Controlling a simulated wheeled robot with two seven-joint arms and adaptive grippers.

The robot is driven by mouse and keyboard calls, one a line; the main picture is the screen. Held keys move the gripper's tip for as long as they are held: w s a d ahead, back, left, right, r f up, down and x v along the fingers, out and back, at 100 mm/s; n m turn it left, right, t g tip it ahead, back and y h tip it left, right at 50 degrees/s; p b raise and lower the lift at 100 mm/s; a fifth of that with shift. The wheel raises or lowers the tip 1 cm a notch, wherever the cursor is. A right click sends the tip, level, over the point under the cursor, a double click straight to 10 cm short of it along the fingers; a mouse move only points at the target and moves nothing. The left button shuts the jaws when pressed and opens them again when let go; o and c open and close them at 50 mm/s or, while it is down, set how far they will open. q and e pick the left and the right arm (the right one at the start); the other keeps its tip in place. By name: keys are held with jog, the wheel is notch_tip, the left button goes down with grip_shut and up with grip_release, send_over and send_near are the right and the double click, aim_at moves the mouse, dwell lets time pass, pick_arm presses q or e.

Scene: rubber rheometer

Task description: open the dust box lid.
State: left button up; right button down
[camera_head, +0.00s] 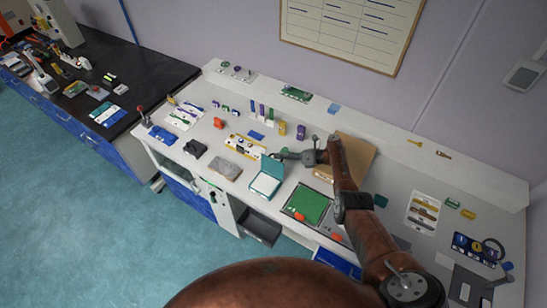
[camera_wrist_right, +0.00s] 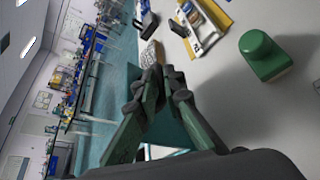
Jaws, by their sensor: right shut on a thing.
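The dust box (camera_head: 265,186) is a small teal box with a pale inside, standing near the front edge of the white bench. Its teal lid (camera_head: 273,167) stands raised at the back of the box, tilted up. My right gripper (camera_head: 278,156) is at the upper edge of the lid and shut on it. The fingers hide part of the lid edge. My left gripper is not in view.
A grey block (camera_head: 225,168) lies left of the box, and a green mat (camera_head: 310,203) lies right of it. A brown board (camera_head: 355,153) is behind my right forearm. A dark open drawer (camera_head: 260,229) is below the bench front. A green rounded object (camera_wrist_right: 262,58) shows in the wrist view.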

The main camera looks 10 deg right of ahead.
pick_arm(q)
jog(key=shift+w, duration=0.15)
pick_arm(e)
jog(key=shift+s+f, duration=0.3)
jog(key=shift+f, duration=0.15)
jog(key=c, duration=2.5)
grip_release()
jog(key=o, duration=0.5)
jog(key=shift+c, duration=0.2)
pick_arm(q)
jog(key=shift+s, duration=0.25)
pick_arm(e)
jog(key=shift+r, duration=0.15)
jog(key=v, duration=1.2)
jog(key=shift+w, duration=0.2)
